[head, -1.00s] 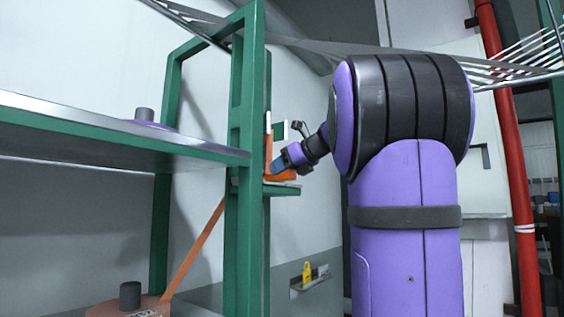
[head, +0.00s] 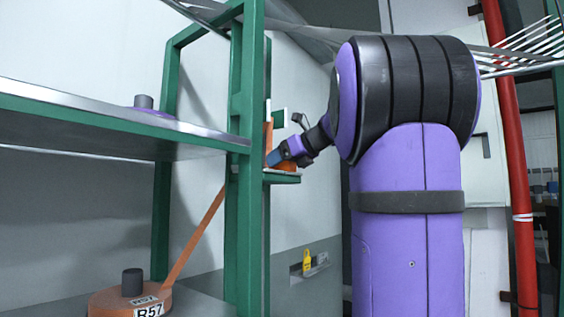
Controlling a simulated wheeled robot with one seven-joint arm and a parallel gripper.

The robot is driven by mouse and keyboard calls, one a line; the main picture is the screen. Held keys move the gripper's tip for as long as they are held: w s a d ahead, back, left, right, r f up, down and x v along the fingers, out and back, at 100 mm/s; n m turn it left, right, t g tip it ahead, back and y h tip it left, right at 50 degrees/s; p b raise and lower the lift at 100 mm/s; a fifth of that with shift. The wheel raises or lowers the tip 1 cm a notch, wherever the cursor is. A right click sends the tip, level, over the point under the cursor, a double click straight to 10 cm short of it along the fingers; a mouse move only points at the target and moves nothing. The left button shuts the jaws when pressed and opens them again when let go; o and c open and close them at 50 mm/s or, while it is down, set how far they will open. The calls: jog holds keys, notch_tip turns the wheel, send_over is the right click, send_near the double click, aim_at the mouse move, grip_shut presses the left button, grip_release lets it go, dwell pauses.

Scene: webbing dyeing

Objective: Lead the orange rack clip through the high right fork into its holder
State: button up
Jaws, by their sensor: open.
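My gripper (head: 276,157) is in the head view at the right post of the green rack, just above a small green ledge (head: 284,179). Orange material (head: 268,133) shows upright beside the post, and more orange shows low behind my gripper. I cannot tell which part of it is the clip, the fork or the holder. An orange webbing strap (head: 196,240) runs slanting from behind the post down to an orange roll (head: 103,300) labelled R57. My fingertips are small and partly hidden, and I see nothing clearly held between them.
The green rack (head: 245,110) has a wide shelf (head: 120,135) on the left, with a purple roll (head: 149,113) on it. A yellow padlock (head: 307,261) hangs on the wall below. A red pipe (head: 508,160) stands at the right. Grey webbing (head: 400,48) crosses overhead.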

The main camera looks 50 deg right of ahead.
jog(key=shift+s, duration=0.15)
jog(key=v, duration=1)
jog(key=shift+s, duration=0.25)
jog(key=shift+r, duration=0.1)
